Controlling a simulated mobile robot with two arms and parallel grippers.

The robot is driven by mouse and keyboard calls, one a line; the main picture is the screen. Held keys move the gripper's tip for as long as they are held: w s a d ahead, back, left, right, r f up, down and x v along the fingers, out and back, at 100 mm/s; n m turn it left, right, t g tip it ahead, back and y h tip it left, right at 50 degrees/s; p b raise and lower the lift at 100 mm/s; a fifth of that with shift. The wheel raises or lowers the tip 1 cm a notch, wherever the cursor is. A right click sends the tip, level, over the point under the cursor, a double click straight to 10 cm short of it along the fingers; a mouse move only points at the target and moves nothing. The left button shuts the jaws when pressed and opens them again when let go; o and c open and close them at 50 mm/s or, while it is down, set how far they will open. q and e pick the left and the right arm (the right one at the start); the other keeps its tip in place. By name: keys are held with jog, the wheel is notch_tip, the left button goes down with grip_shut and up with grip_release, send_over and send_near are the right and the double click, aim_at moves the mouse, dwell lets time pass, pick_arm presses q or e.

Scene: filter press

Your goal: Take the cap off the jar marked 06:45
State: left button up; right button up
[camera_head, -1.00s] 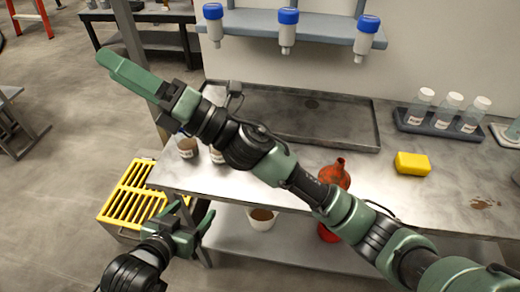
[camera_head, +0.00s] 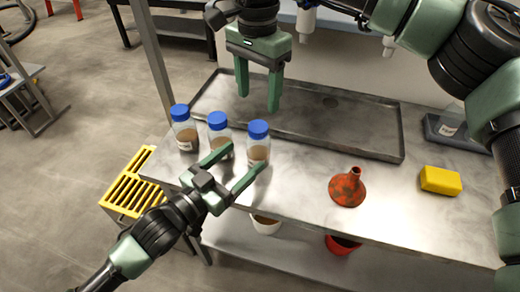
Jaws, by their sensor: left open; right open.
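Three clear jars with blue caps and brown contents stand upright in a row at the bench's left end: a left jar (camera_head: 184,127), a middle jar (camera_head: 217,134) and a right jar (camera_head: 259,148). All are capped. Their white labels are too small to read, so I cannot tell which is marked 06:45. My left gripper (camera_head: 246,157) is open and empty, with one finger overlapping the middle jar's lower part and the other the right jar's lower part; contact is unclear. My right gripper (camera_head: 259,104) is open, pointing down above the tray, behind the jars in the picture.
A shallow dark tray (camera_head: 310,138) lies behind the jars. A red funnel (camera_head: 347,188) and a yellow block (camera_head: 440,180) sit to the right on the metal bench. A yellow slatted crate (camera_head: 130,188) is on the left. A white container (camera_head: 266,225) and a red one (camera_head: 341,245) are below.

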aim_at(251, 151)
pick_arm(q)
jog(key=x, duration=0.6)
jog(key=shift+w+d, duration=0.2)
jog(key=shift+w, duration=0.05)
grip_shut()
